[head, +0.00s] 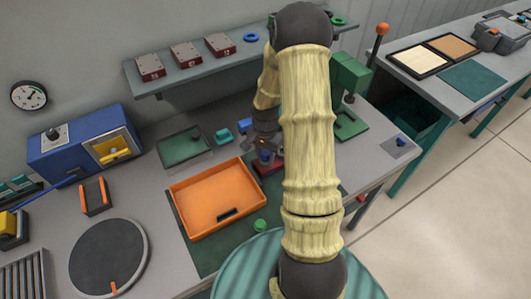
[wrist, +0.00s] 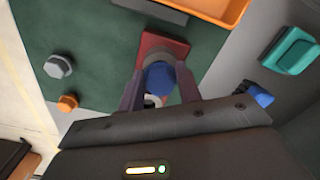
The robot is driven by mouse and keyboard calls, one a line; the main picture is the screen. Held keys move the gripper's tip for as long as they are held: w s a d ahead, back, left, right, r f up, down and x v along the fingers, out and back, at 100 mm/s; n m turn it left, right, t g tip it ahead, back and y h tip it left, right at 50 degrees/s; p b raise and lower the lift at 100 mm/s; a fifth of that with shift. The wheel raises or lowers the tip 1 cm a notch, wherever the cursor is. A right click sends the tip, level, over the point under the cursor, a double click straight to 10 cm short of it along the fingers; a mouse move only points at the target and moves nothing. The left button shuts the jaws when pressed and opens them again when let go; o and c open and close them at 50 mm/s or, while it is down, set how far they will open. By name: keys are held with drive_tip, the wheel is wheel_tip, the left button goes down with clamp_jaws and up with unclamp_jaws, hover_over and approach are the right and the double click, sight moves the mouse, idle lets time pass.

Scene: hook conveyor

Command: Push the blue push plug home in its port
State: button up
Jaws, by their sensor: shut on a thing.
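The blue push plug (wrist: 158,78) shows between the two fingers of my gripper (wrist: 160,72) in the wrist view. The fingers are shut on it from both sides. A red block (wrist: 165,44) with a grey round collar, which looks like the port, is right at the plug. My gripper hides part of the joint, so I cannot tell how deep the plug sits. In the head view my gripper (head: 265,143) is low over the red block (head: 268,166), and a bit of blue shows between them. A small pale round part (wrist: 152,101) shows between the fingers.
An orange tray (head: 183,190) lies left of the red block on a green mat (head: 205,258). A teal block (head: 223,136) and a small blue part (wrist: 258,94) are close by.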

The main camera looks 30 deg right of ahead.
sight(265, 152)
drive_tip(key=shift+f, duration=0.35)
idle(0.7)
drive_tip(key=o, duration=1)
drive_tip(key=shift+o, duration=0.2)
drive_tip(key=shift+r, duration=0.15)
wheel_tip(265, 152, up, 17)
drive_tip(key=b, duration=0.2)
drive_tip(key=shift+b, duration=0.4)
drive_tip(key=shift+r, duration=0.1)
drive_tip(key=s+a+f+n+t, duration=0.1)
drive_tip(key=s+a+n+t, duration=0.1)
drive_tip(key=s+a+n, duration=0.9)
drive_tip(key=shift+s+a+f+n+t, duration=0.35)
drive_tip(key=shift+s+a, duration=0.3)
drive_tip(key=shift+a, duration=0.55)
